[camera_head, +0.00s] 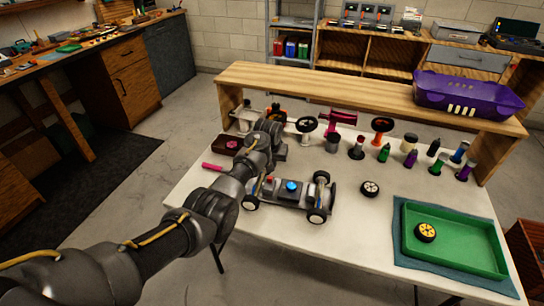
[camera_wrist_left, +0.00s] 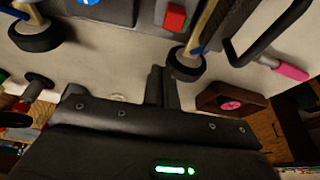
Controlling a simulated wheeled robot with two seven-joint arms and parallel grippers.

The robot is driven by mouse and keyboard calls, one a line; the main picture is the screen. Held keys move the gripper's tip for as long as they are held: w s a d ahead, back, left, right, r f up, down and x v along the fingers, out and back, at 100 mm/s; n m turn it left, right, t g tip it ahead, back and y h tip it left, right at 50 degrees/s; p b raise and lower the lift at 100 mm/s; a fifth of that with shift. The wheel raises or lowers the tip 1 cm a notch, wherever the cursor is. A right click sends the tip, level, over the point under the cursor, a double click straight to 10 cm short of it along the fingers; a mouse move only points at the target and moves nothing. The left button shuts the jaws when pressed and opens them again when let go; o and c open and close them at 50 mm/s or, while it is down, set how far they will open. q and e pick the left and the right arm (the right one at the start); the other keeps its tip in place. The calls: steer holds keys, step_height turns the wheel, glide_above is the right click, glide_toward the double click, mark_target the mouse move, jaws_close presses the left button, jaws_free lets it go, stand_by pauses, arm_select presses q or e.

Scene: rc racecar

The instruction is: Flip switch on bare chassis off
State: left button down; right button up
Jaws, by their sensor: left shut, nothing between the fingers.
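The bare chassis (camera_head: 306,196) sits on the white table with its wheels on, a blue round part (camera_head: 291,187) on its top and a small red part near its left end. Its edge also shows at the top of the left wrist view, with a red block-like switch (camera_wrist_left: 175,18) on the grey plate. My left gripper (camera_wrist_left: 162,82) is shut and empty, beside the chassis and apart from the red switch. In the head view my left arm covers part of the chassis's left end. My right gripper is not in view. The switch's position cannot be told.
A dark box with a pink disc (camera_wrist_left: 232,104) and a pink-handled tool (camera_wrist_left: 290,72) lie near my left gripper. A loose wheel (camera_head: 370,188) and a green tray (camera_head: 452,262) are to the right. Several bottles and parts stand behind, under a wooden shelf (camera_head: 340,88).

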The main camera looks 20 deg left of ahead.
mark_target(270, 179)
arm_select(q)
steer(key=shift+x, duration=1.05)
steer(key=shift+s+r+p, duration=0.25)
steer(key=shift+s+p, duration=0.2)
steer(key=shift+p, duration=0.1)
steer(key=shift+s+p, duration=0.8)
steer(key=shift+s, duration=0.35)
steer(key=shift+s+f, duration=0.1)
steer(key=shift+s, duration=0.35)
